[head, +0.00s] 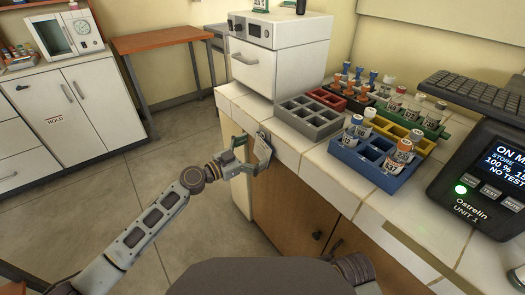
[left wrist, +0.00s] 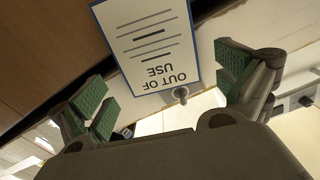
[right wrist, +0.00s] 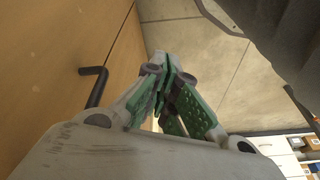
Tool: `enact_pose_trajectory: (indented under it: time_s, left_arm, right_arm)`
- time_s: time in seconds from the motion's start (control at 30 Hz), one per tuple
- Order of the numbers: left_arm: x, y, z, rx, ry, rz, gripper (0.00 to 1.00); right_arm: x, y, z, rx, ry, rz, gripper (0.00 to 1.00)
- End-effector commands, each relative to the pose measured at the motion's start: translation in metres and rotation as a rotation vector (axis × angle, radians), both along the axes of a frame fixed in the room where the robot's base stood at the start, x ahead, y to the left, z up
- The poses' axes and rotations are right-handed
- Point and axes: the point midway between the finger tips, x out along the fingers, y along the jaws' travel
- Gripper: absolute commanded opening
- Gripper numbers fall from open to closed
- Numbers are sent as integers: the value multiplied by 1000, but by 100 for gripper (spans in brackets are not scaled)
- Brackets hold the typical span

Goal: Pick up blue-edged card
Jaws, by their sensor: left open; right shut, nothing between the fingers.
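The blue-edged card (left wrist: 150,45) shows in the left wrist view, white with a thin blue border and the words OUT OF USE. It hangs by a small grey peg (left wrist: 181,94) at the counter's front edge. In the head view the card (head: 262,148) is seen at a steep angle. My left gripper (left wrist: 165,85) is open, with its green-padded fingers on either side of the card; I see no grip on it. In the head view the left gripper (head: 247,150) is at the counter edge. My right gripper (right wrist: 165,75) is shut and empty, beside a wooden cabinet front.
The tiled counter holds a grey rack (head: 308,118), a blue rack (head: 372,160) with vials, a white drawer device (head: 278,55) and a dark monitor unit (head: 485,175). A black cabinet handle (right wrist: 96,86) is near the right gripper. Floor left of the counter is clear.

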Motion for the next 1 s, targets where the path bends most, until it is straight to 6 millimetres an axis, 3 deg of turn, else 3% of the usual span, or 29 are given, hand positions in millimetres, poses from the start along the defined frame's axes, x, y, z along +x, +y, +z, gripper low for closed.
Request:
enact_pose_trajectory:
  time_s: [0.3, 0.87, 1.0]
  left_arm:
    - [14, -20, 0, -1, 1, 0, 100]
    - [16, -22, -1, -1, 1, 0, 100]
    - [16, -22, -1, -1, 1, 0, 83]
  right_arm:
    - [-1, -1, -9, -6, 14, -1, 0]
    - [0, -1, -8, -7, 12, -1, 0]
    - [0, -1, -8, -7, 12, -1, 0]
